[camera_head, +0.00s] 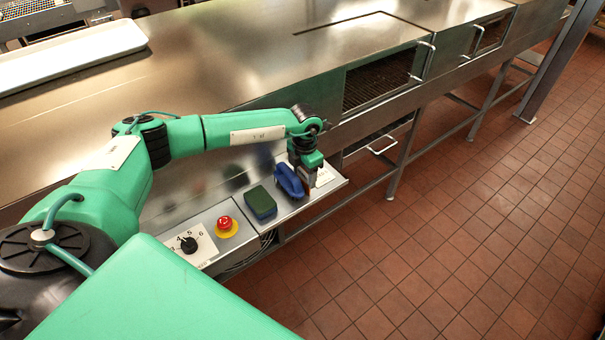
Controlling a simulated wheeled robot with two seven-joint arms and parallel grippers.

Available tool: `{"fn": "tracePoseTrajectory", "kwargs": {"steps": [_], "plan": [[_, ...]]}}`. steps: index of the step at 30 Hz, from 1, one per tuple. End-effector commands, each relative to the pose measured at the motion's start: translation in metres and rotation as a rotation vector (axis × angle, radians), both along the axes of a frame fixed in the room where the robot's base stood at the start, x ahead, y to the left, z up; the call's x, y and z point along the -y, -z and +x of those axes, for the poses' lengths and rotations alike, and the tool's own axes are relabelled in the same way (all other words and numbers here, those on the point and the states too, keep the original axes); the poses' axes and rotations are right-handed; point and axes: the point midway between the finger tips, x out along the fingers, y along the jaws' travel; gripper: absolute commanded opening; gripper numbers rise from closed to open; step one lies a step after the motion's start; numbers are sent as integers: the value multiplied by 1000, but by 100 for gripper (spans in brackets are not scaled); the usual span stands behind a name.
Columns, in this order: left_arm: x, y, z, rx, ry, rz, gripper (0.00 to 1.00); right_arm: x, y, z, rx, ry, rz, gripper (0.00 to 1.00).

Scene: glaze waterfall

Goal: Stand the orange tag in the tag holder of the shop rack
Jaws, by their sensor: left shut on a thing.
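My left gripper (304,186) points down over the right end of a narrow steel side shelf. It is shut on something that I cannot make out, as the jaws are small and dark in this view. A blue object with a rounded, handle-like shape (287,181) is right beside the jaws, on their left. I cannot tell whether they touch. I cannot make out the orange tag, the tag holder or the shop rack. My right gripper is not in view.
A green-and-blue sponge-like block (260,203) lies left of the blue object. Farther left are a red stop button (226,224) and a dial panel (190,243). The long steel machine (240,70) stands behind, carrying a white tray (70,57). The tiled floor (450,230) is clear at right.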

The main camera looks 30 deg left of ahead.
Motion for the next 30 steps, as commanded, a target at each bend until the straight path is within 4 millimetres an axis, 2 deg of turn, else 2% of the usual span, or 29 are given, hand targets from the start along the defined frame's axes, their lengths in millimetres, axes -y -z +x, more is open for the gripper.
{"fn": "tracePoseTrajectory", "kwargs": {"steps": [5, 12, 13, 15, 16, 25, 30], "plan": [[1, 0, 0, 1, 1, 0, 36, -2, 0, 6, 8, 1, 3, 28], [1, 6, 0, 1, 1, 0, 36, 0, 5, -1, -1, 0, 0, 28], [1, 4, 0, 1, 1, 0, 64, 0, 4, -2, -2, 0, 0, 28], [1, 4, 0, 1, 1, 0, 77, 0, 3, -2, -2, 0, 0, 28], [1, 4, 0, 1, 1, 0, 80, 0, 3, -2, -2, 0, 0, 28], [1, 2, 0, 1, 1, 0, 80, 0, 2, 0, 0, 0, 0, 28], [0, -16, 0, 3, 1, -1, 80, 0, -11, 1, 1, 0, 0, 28]]}}
